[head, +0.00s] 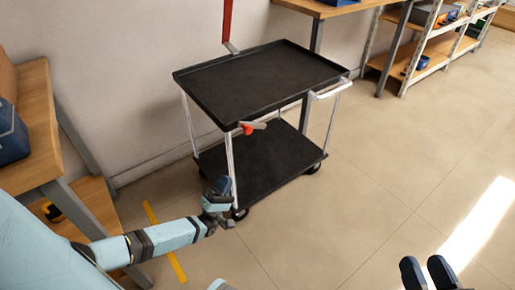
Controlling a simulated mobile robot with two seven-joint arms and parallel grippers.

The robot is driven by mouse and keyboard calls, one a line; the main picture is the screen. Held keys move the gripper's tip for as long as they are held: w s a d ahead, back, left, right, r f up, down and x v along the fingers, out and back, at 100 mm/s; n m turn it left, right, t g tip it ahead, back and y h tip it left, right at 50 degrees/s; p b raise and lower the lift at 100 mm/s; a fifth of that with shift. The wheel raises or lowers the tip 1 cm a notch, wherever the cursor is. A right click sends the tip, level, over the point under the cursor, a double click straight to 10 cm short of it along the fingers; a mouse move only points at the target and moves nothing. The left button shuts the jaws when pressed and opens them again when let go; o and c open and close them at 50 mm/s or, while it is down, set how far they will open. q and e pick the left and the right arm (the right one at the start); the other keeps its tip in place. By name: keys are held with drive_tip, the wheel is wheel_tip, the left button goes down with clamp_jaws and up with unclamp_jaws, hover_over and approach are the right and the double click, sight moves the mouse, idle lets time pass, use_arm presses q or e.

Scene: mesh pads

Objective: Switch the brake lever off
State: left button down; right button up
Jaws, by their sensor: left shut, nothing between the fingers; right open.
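A black two-shelf cart (254,82) stands against the wall. A small lever with a red-orange knob (247,130) and a light grey arm sits at the front edge of its upper tray, above the front leg; it looks like the brake lever. The lever arm points to the right, roughly along the edge. My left gripper (221,186) is shut and empty, below and left of the lever near the cart's front leg, apart from the knob. My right gripper (427,268) is open and empty at the bottom right, over bare floor, far from the cart.
A wooden bench (33,150) with a blue box (10,133) stands at the left. A red strip (227,20) hangs on the wall behind the cart. A white push handle (330,89) juts from the cart's right end. The floor to the right is clear.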

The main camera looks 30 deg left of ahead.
use_arm(q)
drive_tip(key=shift+w+a+f, duration=0.15)
drive_tip(key=shift+w+a, duration=0.05)
drive_tip(key=b+x, duration=0.2)
drive_tip(key=x, duration=1.2)
drive_tip(key=shift+s+b, duration=0.15)
drive_tip(key=shift+b, duration=0.2)
use_arm(e)
drive_tip(key=shift+w+d+r+n+t, duration=0.2)
drive_tip(key=shift+w+d+n+t, duration=0.3)
drive_tip(key=shift+w+n, duration=0.3)
drive_tip(key=shift+s, duration=0.15)
